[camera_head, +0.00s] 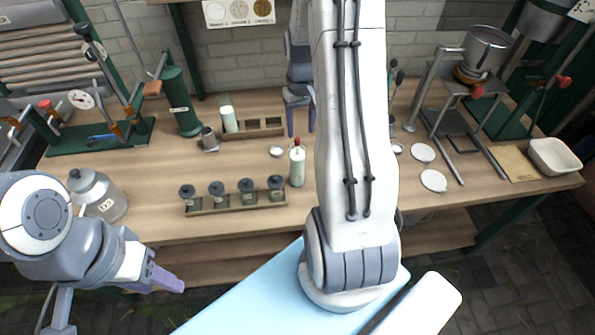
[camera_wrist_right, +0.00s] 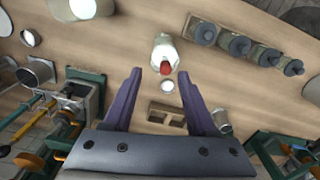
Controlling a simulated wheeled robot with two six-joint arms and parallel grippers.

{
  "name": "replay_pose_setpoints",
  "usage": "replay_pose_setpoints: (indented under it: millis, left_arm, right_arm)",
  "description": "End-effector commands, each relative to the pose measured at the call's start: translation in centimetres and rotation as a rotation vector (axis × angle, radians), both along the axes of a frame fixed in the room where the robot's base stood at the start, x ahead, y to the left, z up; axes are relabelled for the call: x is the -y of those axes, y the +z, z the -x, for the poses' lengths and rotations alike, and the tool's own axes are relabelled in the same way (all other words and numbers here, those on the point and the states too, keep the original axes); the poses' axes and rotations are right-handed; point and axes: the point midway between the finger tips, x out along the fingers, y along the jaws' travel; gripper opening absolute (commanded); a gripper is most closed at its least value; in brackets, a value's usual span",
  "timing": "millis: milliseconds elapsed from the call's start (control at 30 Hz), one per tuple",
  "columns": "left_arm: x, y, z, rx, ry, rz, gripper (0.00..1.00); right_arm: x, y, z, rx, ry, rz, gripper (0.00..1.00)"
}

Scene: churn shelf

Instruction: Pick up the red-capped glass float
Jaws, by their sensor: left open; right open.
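The red cap (camera_head: 297,142) of the float shows above a pale green cylinder (camera_head: 297,168) on the bench, left of my right arm. The float's glass below the cap cannot be made out. In the right wrist view the red cap (camera_wrist_right: 166,69) and the cylinder (camera_wrist_right: 163,48) lie ahead, with the cap near the gap between the fingertips. My right gripper (camera_head: 301,130) is open and empty, fingers pointing down, partly behind my arm. It also shows open in the wrist view (camera_wrist_right: 161,76). My left gripper (camera_head: 168,284) is open and empty at the bench's front left.
A rack of several dark-capped jars (camera_head: 232,202) stands left of the cylinder. A wooden box (camera_head: 262,127) stands behind it, and a small white dish (camera_head: 276,151) lies close by. My right arm hides part of the bench.

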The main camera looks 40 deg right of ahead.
Motion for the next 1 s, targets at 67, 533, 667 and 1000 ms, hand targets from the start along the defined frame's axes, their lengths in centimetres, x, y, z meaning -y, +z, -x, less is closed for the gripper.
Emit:
replay_pose_setpoints:
  millis: [67, 533, 667, 1000]
  left_arm:
    - [0.0, 0.5, 0.0, 0.000, 0.000, 0.000, 0.50]
    - [0.0, 2.4, 0.0, 0.000, -0.003, 0.000, 0.50]
    - [0.0, 2.3, 0.0, 0.000, -0.003, 0.000, 0.50]
    - [0.0, 2.3, 0.0, 0.000, -0.003, 0.000, 0.50]
  right_arm:
    - [-0.2, -0.5, 0.0, -0.004, 0.001, -0.003, 0.57]
    - [-0.7, -5.2, -0.6, -0.001, 0.001, 0.000, 0.57]
    - [-0.6, -5.3, -0.6, 0.000, 0.001, 0.000, 0.57]
    - [-0.6, -5.2, -0.6, 0.000, 0.001, 0.000, 0.00]
